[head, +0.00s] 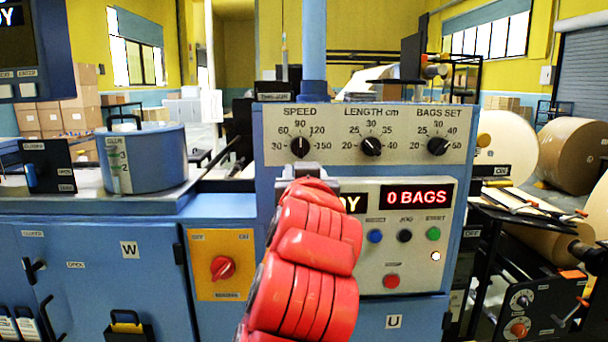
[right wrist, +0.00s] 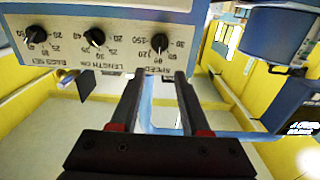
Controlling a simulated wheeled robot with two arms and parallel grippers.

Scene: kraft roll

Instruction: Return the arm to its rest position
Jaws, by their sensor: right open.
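My right arm (head: 305,255), with red segments, rises from the bottom middle of the head view in front of the control panel. Its gripper is mostly hidden behind the arm there. In the right wrist view, which shows the panel upside down, my right gripper (right wrist: 161,76) is open with nothing between its two dark fingers. The fingertips are near the SPEED knob (right wrist: 160,43) in that picture, with the knob outside the gap. In the head view the SPEED knob (head: 300,146) points up toward 90. My left gripper is in neither view.
The panel also has a LENGTH knob (head: 371,146), a BAGS SET knob (head: 438,146), a display (head: 416,197) reading 0 BAGS, and several buttons. A yellow plate with a red rotary switch (head: 222,268) is left of the arm. A blue drum (head: 145,158) stands farther left.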

